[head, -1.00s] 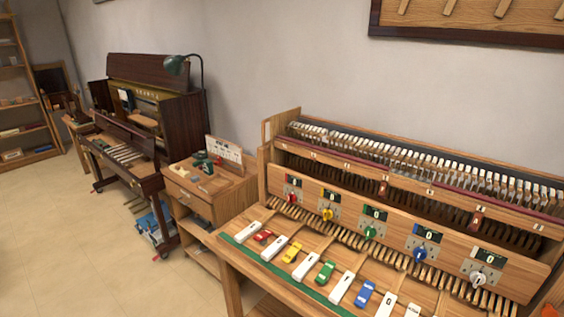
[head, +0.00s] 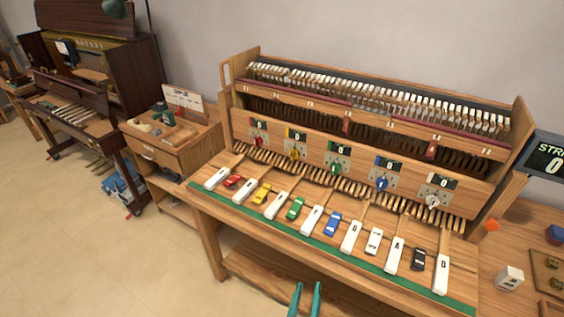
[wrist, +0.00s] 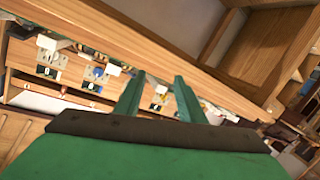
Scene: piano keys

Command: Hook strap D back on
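The piano action model (head: 300,110) stands on the bench, with a row of hammers along its top. A dark red rail below them carries small white labels too small to read, so I cannot pick out strap D. Two reddish-brown tags (head: 431,150) hang at the rail. White and coloured keys (head: 311,220) lie in front; the letters on the right-hand ones are hard to read. My gripper (head: 307,289) is at the bottom of the head view, in front of the bench edge. Its green fingers are apart and empty, also in the wrist view (wrist: 158,80).
A panel (head: 360,167) with coloured knobs and small displays runs between hammers and keys. A dark counter screen (head: 550,155) and small blocks stand at the right. A wooden cabinet (head: 165,140) and upright piano (head: 105,75) are at the left. Floor at the lower left is clear.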

